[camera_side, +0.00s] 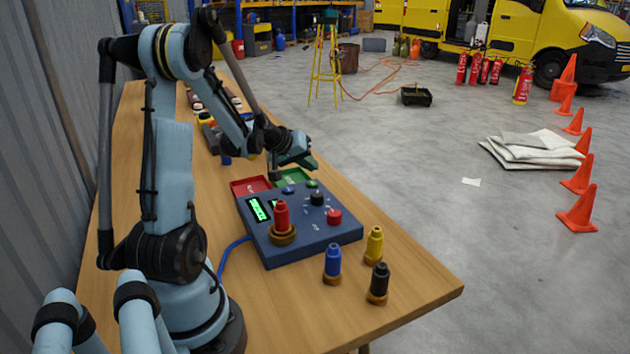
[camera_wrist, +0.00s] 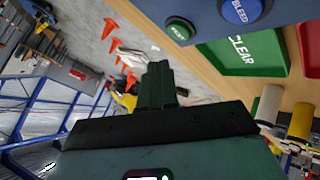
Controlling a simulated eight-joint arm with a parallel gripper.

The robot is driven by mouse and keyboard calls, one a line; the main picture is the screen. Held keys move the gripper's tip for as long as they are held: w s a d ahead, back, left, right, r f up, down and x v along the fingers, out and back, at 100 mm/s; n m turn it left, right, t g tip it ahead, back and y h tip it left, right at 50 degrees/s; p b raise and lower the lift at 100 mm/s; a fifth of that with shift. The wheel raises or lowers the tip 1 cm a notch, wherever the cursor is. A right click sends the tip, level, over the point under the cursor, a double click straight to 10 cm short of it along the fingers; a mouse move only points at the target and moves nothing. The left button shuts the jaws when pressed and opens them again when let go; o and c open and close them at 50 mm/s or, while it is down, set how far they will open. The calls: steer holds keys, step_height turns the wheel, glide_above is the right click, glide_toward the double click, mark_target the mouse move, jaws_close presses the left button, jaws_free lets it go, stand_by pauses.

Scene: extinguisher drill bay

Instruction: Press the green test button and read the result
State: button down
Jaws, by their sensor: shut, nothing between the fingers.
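The blue test box (camera_side: 290,245) sits on the bench with two lit green displays (camera_side: 257,210); their text is too small to read. The green test button (camera_side: 313,183) is at the box's far edge, beside the blue button (camera_side: 289,190). In the wrist view the green button (camera_wrist: 180,30) and the blue BLEED button (camera_wrist: 241,10) show at the top. A red plug (camera_side: 282,217) stands upright on the box. My gripper (camera_side: 310,165) is shut and empty, above the far edge of the box, apart from the button. Its closed fingers (camera_wrist: 158,75) point up the wrist view.
A green tray marked CLEAR (camera_wrist: 220,52) and a red tray (camera_side: 250,184) lie behind the box. A black knob (camera_side: 317,198) and red button (camera_side: 334,216) are on the box. Blue (camera_side: 332,260), yellow (camera_side: 374,244) and black (camera_side: 378,281) plugs stand at the near right.

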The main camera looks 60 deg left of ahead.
mark_target(311, 185)
steer(key=shift+r, duration=1.55)
steer(key=shift+w+d+r, duration=0.1)
steer(key=shift+d, duration=0.3)
steer(key=s+d+r+m, duration=0.1)
steer(key=s+d+m, duration=0.1)
steer(key=d, duration=0.8)
steer(key=s+d+m+g+h, duration=0.1)
steer(key=d+m, duration=0.4)
steer(key=d, duration=0.6)
steer(key=s+d+r+m, duration=0.1)
steer(key=s+d+m, duration=0.2)
steer(key=d, duration=0.7)
steer(key=shift+s+d+r+m+g+h, duration=0.2)
steer(key=shift+r+m+g+h, duration=0.15)
steer(key=shift+m, duration=0.35)
